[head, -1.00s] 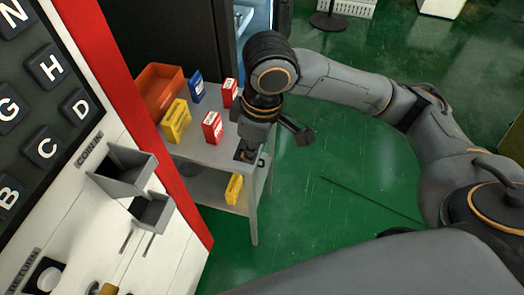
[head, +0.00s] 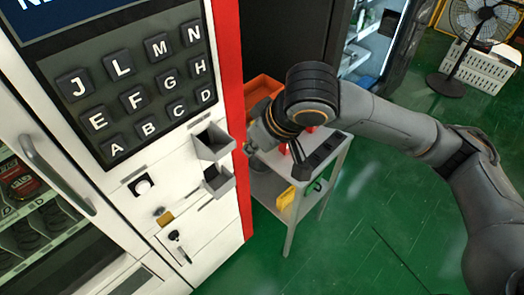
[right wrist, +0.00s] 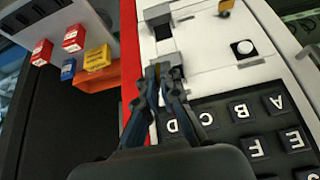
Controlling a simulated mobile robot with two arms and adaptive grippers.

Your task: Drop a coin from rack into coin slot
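The vending machine front carries two grey open-topped boxes, an upper coin box (head: 212,142) and a lower box (head: 219,182). A grey box also shows just beyond my fingertips in the right wrist view (right wrist: 166,47). My right gripper (right wrist: 158,74) has its fingers close together, with a thin brownish sliver between them that looks like a coin edge, mostly hidden. In the head view the gripper (head: 256,138) is beside the upper box, partly hidden by my wrist. The black coin rack (head: 322,152) sits on the cart's near end. My left gripper is out of view.
The grey cart (head: 298,215) stands right of the machine's red edge (head: 228,60), with an orange bin (head: 263,88) on top and a yellow box (head: 285,198) lower down. A keypad (head: 130,95) is left of the boxes. Green floor at right is open; a fan (head: 470,30) stands far off.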

